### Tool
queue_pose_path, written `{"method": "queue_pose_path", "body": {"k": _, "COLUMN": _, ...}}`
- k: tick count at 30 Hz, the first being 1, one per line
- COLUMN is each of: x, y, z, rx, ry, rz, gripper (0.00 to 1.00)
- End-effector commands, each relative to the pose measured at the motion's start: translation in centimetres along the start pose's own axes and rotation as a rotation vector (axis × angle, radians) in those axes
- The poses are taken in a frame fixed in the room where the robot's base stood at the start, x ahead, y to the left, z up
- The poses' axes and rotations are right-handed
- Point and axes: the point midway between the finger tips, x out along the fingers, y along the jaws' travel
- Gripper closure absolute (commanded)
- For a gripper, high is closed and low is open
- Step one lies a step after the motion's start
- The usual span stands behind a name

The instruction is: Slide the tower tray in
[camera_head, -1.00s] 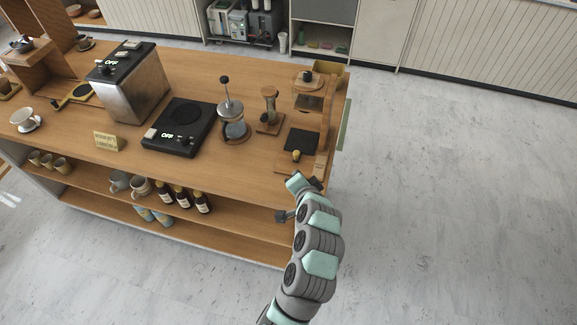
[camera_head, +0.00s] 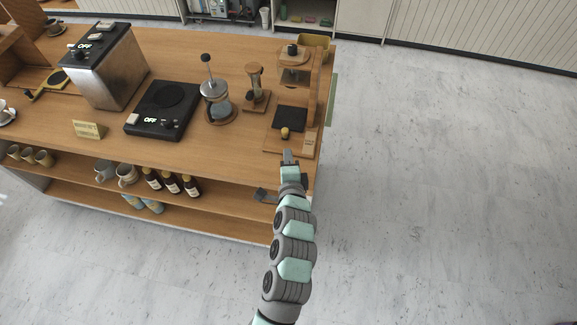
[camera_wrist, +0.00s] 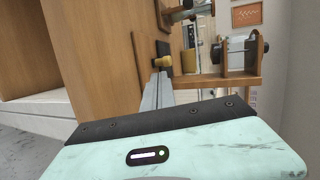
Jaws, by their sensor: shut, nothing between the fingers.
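The tower tray (camera_head: 289,118) is a dark square plate with a brass-coloured knob (camera_head: 285,133) at its front, low on the wooden tower (camera_head: 315,95) at the cart's right end. My gripper (camera_head: 288,153) is shut and empty, just in front of the knob and pointing at it. In the wrist view the narrow closed fingers (camera_wrist: 161,82) end close to the knob (camera_wrist: 162,64), with the dark tray (camera_wrist: 163,47) behind it. I cannot tell whether the fingertips touch the knob. Part of the tray is hidden behind the knob in the wrist view.
An hourglass-shaped glass (camera_head: 254,82) on a wooden stand and a French press (camera_head: 216,98) stand left of the tower. A black hot plate (camera_head: 162,110) marked OFF is further left. Bottles (camera_head: 172,182) and cups are on the shelf below. Open floor (camera_head: 430,170) lies to the right.

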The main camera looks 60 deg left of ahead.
Motion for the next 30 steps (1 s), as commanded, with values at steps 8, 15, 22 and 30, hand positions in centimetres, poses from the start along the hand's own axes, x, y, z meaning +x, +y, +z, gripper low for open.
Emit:
{"method": "queue_pose_path", "body": {"k": 8, "x": 4.7, "y": -0.7, "z": 0.1, "rx": -0.002, "ry": -0.002, "rz": 0.001, "gripper": 1.00}}
{"method": "queue_pose_path", "body": {"k": 15, "x": 6.3, "y": -1.0, "z": 0.1, "rx": 0.000, "ry": -0.001, "rz": 0.003, "gripper": 1.00}}
{"method": "queue_pose_path", "body": {"k": 22, "x": 6.4, "y": -1.1, "z": 0.1, "rx": 0.001, "ry": 0.000, "rz": 0.003, "gripper": 1.00}}
{"method": "queue_pose_path", "body": {"k": 30, "x": 6.8, "y": -1.2, "z": -1.6, "rx": 0.009, "ry": 0.022, "rz": 0.003, "gripper": 1.00}}
